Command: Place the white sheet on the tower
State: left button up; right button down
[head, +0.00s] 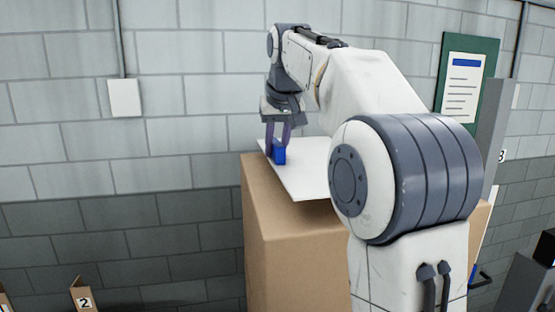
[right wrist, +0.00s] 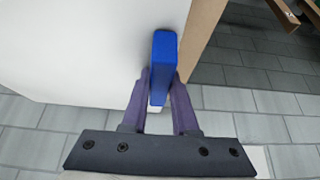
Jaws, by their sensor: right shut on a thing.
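The white sheet (head: 300,180) is a flat pale panel with a blue handle (head: 280,155) standing up near its edge. My right gripper (head: 279,148) is shut on the blue handle from above; the right wrist view shows its purple fingers (right wrist: 159,88) on either side of the handle (right wrist: 163,55). The sheet (right wrist: 80,45) is over the top of the tower (head: 285,245), a tall brown cardboard block. I cannot tell whether the sheet touches the tower's top. My arm hides the sheet's right part. My left gripper is not in view.
A grey block wall stands behind the tower, with a white box (head: 124,97) and a green notice board (head: 491,62) on it. A low brown carton marked 2 (head: 82,294) is at the lower left. The space left of the tower looks clear.

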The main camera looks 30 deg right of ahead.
jog(key=shift+f, duration=1.95)
jog(key=shift+f, duration=0.15)
jog(key=c, duration=0.7)
grip_release()
